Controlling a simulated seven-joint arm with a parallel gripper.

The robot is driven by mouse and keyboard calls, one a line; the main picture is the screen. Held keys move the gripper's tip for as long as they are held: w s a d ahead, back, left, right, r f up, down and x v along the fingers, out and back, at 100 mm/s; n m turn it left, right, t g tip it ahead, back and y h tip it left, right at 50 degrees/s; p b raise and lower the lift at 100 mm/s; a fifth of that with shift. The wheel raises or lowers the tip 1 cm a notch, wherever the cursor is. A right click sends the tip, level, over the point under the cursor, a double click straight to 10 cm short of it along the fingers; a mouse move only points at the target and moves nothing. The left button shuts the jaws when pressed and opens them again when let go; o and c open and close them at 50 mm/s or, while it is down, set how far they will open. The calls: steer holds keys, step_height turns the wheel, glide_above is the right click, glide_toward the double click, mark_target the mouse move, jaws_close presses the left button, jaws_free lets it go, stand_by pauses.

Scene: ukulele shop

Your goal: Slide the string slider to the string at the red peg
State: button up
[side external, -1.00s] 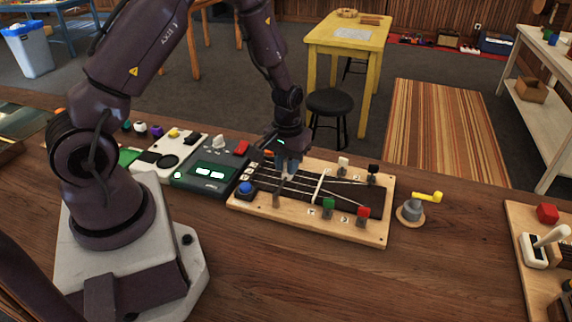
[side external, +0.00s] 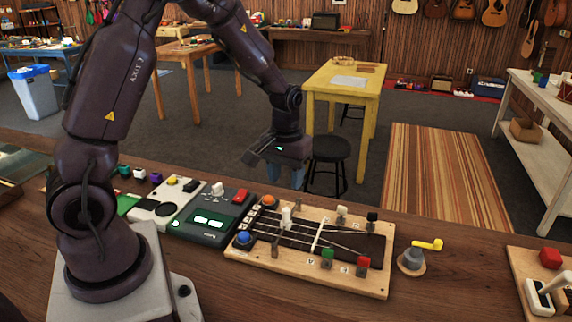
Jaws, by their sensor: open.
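The wooden string board (side external: 300,275) lies on the workbench with pale strings over a dark strip. A white upright knob (side external: 287,217), which looks like the string slider, stands on the strip's left part, towards the far side. The red peg (side external: 362,266) is at the board's near right, beside the green peg (side external: 327,257). A white peg (side external: 341,213) and a black peg (side external: 372,218) stand at the far right. My gripper (side external: 286,180) is raised above and beyond the knob, apart from it, open and empty. Which string the knob touches cannot be told.
A brown upright piece (side external: 275,249) stands on the board near the blue button (side external: 244,237); an orange button (side external: 269,201) is behind. A grey device (side external: 209,220) adjoins the left side. A yellow-handled crank (side external: 411,259) stands to the right, with clear bench beyond it.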

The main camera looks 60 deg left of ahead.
step_height(320, 180, up, 3)
steer(key=shift+f, duration=0.1)
stand_by(0.3)
steer(key=s+d+r+m+t, duration=0.5)
steer(key=s+d+r+m, duration=0.2)
steer(key=s+d+r, duration=0.4)
steer(key=s+r, duration=0.4)
steer(key=shift+s+r+t, duration=0.25)
steer(key=shift+r+t, duration=0.05)
steer(key=shift+r, duration=0.1)
